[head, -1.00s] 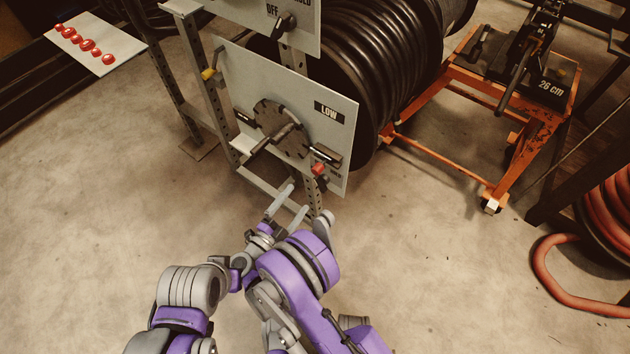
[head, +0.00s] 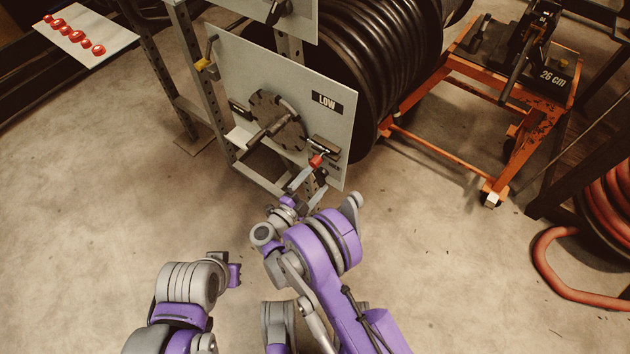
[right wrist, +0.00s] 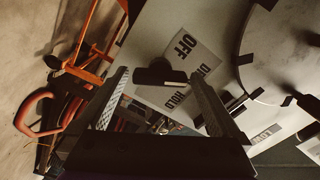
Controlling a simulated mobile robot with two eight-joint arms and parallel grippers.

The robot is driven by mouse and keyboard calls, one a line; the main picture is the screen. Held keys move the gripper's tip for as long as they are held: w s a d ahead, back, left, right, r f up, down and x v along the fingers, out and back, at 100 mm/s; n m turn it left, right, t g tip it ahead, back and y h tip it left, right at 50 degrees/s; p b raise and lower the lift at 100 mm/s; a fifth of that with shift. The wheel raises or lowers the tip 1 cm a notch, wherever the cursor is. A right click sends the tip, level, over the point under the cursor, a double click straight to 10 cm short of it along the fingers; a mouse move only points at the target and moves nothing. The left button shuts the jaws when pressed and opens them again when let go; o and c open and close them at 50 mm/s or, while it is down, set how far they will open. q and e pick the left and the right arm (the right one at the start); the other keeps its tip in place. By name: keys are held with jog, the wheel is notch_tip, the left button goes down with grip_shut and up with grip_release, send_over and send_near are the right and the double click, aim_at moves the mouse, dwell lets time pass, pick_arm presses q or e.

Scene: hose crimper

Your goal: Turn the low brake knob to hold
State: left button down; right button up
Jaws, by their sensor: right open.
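The brake knob (right wrist: 160,75) is black and sits on a white label with OFF, DRAG and HOLD in the right wrist view. Its exact pointing direction is hard to read. It belongs to the grey panel (head: 235,75) marked LOW. A small red part (head: 317,160) shows at that panel's lower right in the head view; I cannot tell whether it is part of the knob. My right gripper (head: 306,188) is open in front of the panel's lower right corner. In the right wrist view its fingers (right wrist: 165,100) stand on both sides of the knob, apart from it.
A round dark hub (head: 277,120) with a projecting rod is on the same panel. An upper panel (head: 300,12) is above it. A large black hose reel (head: 385,60) stands behind. An orange cart (head: 520,135) is at the right. The floor in front is clear.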

jog(key=c, duration=1.2)
jog(key=shift+o, duration=0.2)
jog(key=m+p, duration=0.1)
jog(key=m, duration=0.1)
jog(key=shift+m, duration=0.4)
jog(key=m, duration=0.2)
jog(key=shift+m, duration=0.4)
jog(key=m, duration=0.6)
jog(key=shift+p, duration=0.35)
jog(key=shift+m, duration=0.3)
